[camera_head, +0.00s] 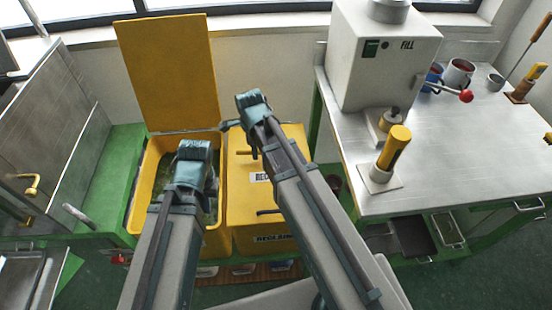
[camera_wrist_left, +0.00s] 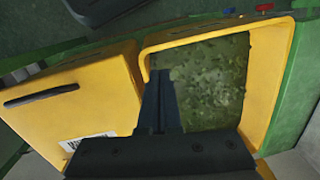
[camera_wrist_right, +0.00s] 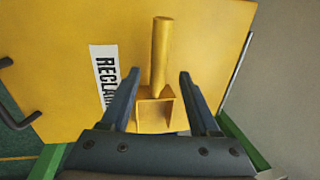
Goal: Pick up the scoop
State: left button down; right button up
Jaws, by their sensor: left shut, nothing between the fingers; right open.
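The yellow scoop (camera_wrist_right: 160,50) shows in the right wrist view, lying against the yellow reclaim bin lid (camera_wrist_right: 205,40). Its round handle points to the top of the picture and its square, box-like part sits nearer my gripper. My right gripper (camera_wrist_right: 158,78) is open, one finger on each side of the scoop, with nothing held; whether the fingers touch it I cannot tell. In the head view my right gripper (camera_head: 252,98) is over the closed bin, and the scoop is not visible there. My left gripper (camera_wrist_left: 160,102) is shut and empty over the open bin.
The open yellow bin (camera_head: 143,190) holds green flakes (camera_wrist_left: 212,80), and its raised lid (camera_head: 165,65) stands behind. A metal table (camera_head: 460,150) at the right bears a FILL machine (camera_head: 385,60), a yellow-handled tool (camera_head: 395,147) and cups. A green bench (camera_head: 108,180) stands left.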

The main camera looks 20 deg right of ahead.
jog(key=f+b, duration=0.1)
jog(key=f, duration=0.1)
jog(key=f+b, duration=0.1)
jog(key=shift+w+d+f+b, duration=0.2)
jog(key=shift+f+b, duration=0.15)
jog(key=shift+b, duration=0.05)
jog(key=shift+r, duration=0.1)
grip_shut()
